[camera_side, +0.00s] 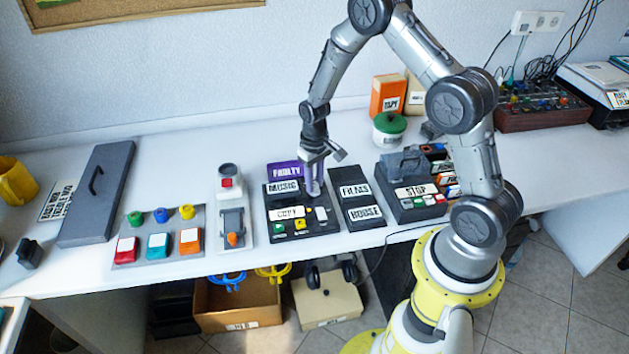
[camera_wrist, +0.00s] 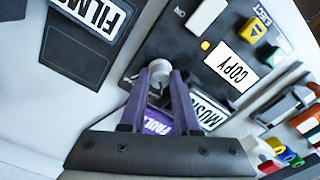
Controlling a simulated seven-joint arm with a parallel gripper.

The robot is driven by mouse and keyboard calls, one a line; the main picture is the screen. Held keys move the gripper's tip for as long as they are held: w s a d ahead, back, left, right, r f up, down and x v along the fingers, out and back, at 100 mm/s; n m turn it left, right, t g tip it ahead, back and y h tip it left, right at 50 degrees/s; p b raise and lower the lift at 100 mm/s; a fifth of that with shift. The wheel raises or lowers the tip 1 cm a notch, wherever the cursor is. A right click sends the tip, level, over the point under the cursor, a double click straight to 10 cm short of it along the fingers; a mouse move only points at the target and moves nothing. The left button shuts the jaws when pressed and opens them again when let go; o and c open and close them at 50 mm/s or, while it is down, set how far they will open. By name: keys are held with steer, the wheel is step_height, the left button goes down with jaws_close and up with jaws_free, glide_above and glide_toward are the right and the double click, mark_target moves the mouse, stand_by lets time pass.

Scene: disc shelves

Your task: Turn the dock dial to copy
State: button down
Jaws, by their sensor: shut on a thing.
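The dock (camera_side: 273,231) is a dark box with a copy label (camera_side: 291,212) and small coloured buttons, at the middle of the desk. My gripper (camera_side: 315,188) points down over its upper right part. In the wrist view my gripper (camera_wrist: 160,84) has its purple fingers closed around a small pale round knob (camera_wrist: 160,67), which appears to be the dock dial. The copy label also shows in the wrist view (camera_wrist: 232,68), apart from the fingers. The dial's pointer or markings are hidden, so I cannot tell its setting.
A music label (camera_side: 283,187) and a purple faulty label (camera_side: 285,169) lie behind the dock. Dark films (camera_side: 354,190) and house (camera_side: 364,212) bins are close on the right. A device with a lever (camera_side: 233,221) stands on the left.

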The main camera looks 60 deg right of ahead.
mark_target(315, 184)
steer(key=shift+r, duration=0.1)
steer(key=c, duration=0.9)
jaws_free()
step_height(315, 184, up, 14)
steer(key=shift+f, duration=0.1)
